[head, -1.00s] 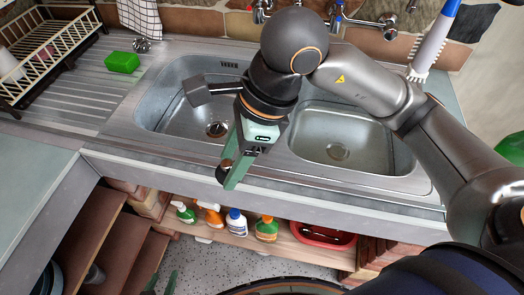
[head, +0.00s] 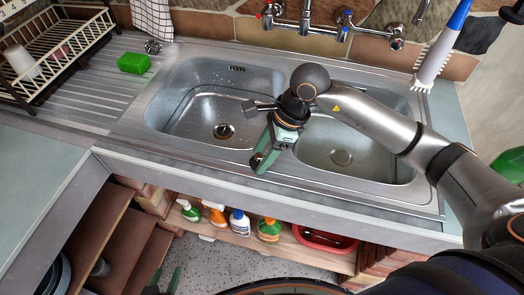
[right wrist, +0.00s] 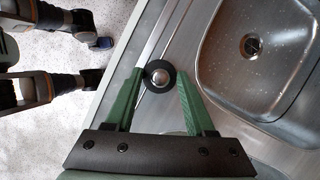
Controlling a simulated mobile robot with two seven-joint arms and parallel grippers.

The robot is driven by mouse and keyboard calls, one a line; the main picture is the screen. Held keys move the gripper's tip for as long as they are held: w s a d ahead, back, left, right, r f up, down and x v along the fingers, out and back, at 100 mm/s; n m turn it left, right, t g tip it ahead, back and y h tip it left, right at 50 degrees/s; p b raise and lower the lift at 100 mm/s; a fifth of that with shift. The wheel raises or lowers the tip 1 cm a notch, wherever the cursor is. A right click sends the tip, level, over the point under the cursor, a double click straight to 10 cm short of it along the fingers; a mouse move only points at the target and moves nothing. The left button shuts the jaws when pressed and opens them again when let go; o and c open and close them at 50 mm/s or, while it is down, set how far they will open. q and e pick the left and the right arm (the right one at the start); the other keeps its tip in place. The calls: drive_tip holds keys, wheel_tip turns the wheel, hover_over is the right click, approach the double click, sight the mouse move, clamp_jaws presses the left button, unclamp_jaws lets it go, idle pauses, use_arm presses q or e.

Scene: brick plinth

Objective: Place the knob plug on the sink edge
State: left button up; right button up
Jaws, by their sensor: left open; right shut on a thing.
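The knob plug (head: 256,160), a dark round disc with a shiny knob, is held between the green fingertips of my right gripper (head: 262,164). In the right wrist view the plug (right wrist: 160,77) sits between both fingertips, over the front metal edge of the sink. The sink edge (head: 205,153) runs along the front of the two steel basins. I cannot tell whether the plug touches the metal. My left gripper (head: 163,283) shows only its green fingertips at the bottom of the head view, apart and empty, away from the sink.
A green sponge (head: 134,63) and a dish rack (head: 52,52) are on the left drainboard. Taps (head: 345,25) stand behind the basins. A white and blue brush (head: 440,50) is at the back right. Several bottles (head: 240,222) and a red tub (head: 325,240) sit on a shelf below.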

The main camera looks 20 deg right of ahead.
drive_tip(key=shift+f, duration=0.1)
drive_tip(key=shift+f, duration=0.15)
drive_tip(key=o, duration=1.3)
drive_tip(key=shift+o, duration=0.2)
drive_tip(key=shift+r, duration=0.25)
drive_tip(key=b+v, duration=0.1)
drive_tip(key=v, duration=1.1)
drive_tip(key=shift+a, duration=0.1)
